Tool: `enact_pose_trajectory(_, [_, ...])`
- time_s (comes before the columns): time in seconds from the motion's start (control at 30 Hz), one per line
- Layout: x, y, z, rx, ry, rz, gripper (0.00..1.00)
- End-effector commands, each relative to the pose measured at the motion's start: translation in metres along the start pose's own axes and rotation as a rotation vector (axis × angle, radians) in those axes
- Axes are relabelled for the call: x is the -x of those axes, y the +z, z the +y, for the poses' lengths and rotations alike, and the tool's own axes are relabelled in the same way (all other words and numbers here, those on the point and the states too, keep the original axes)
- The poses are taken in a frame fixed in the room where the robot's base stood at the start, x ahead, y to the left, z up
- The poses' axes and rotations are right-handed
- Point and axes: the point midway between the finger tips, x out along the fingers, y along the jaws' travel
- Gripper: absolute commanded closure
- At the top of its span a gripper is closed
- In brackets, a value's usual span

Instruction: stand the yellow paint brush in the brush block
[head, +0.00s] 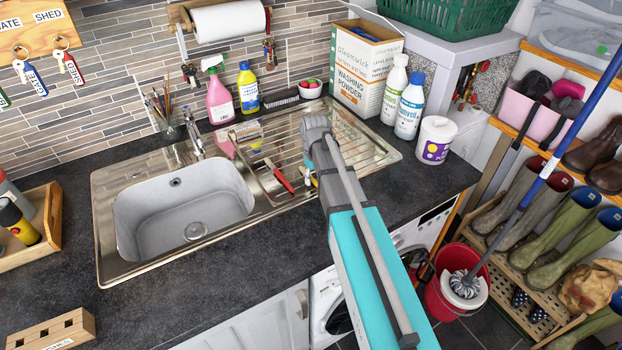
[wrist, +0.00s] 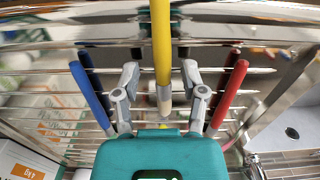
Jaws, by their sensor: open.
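In the wrist view my gripper (wrist: 160,75) is open, with one finger on each side of the yellow paint brush (wrist: 161,45). The brush runs from the top edge down between the fingers to a pale end, with gaps on both sides. A blue-handled brush (wrist: 91,95) lies to the left and a red-handled brush (wrist: 228,92) to the right. In the head view my arm hides the fingers and most of the yellow brush; the red-handled brush (head: 280,177) shows on the drainer. The wooden brush block (head: 50,332), with holes in its top, stands at the bottom left.
The steel sink (head: 185,212) lies between the drainer and the brush block. Bottles, a washing powder box (head: 364,75) and a white tub (head: 436,139) stand behind and right. A wooden tray (head: 40,240) is at the left. Dark worktop (head: 190,305) is clear in front of the sink.

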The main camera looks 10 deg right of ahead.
Motion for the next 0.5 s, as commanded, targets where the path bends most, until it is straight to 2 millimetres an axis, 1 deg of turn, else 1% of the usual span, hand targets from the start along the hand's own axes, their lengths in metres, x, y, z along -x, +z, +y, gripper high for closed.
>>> enact_pose_trajectory(0.27, [0.001,0.0,0.0,0.0,0.0,0.0,0.45])
enact_pose_trajectory(0.5, [0.011,0.0,0.0,0.0,0.0,0.0,0.45])
